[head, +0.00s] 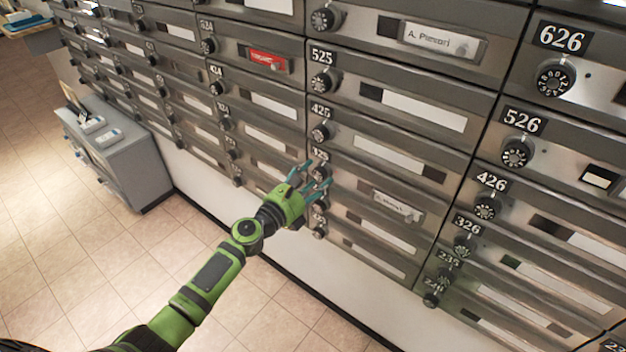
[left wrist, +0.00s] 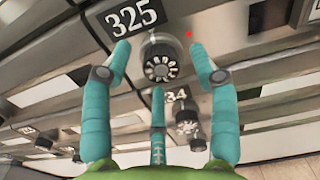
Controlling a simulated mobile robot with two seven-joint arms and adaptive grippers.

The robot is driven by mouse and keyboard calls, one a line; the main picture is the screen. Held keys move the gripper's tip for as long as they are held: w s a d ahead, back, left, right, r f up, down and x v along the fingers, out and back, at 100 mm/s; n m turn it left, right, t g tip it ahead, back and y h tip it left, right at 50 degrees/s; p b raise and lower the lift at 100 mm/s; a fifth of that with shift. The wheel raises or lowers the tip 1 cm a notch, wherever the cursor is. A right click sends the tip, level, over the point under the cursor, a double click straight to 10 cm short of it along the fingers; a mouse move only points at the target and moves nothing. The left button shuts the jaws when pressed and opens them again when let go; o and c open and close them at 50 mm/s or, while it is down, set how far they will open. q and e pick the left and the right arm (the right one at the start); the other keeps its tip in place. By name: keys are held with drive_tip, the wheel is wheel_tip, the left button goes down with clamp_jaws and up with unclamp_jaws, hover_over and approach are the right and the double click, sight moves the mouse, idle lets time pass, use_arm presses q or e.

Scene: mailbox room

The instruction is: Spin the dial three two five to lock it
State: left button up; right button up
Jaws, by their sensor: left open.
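The dial of box 325 (left wrist: 160,62) is a round black knob with a numbered face, under its black 325 plate (left wrist: 131,17) in the left wrist view. In the head view this dial (head: 320,173) is partly covered by my fingers. My left gripper (left wrist: 165,75) is open, its teal fingers spread around the dial, with one finger below it. I cannot tell whether they touch it. In the head view the left gripper (head: 318,178) is at the lower mailbox rows. My right gripper is not in view.
A lower dial (left wrist: 187,123) sits just below. Neighbouring dials stick out, such as 425 (head: 320,132) above and 426 (head: 487,208) to the right. A grey cabinet (head: 118,150) stands at the left. The tiled floor (head: 100,270) there is clear.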

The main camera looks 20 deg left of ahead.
use_arm(q)
drive_tip(key=shift+w, duration=0.1)
drive_tip(key=c, duration=1.1)
drive_tip(key=shift+c, duration=0.2)
drive_tip(key=shift+r, duration=0.1)
drive_tip(key=shift+w+r+m, duration=0.1)
drive_tip(key=shift+m, duration=0.3)
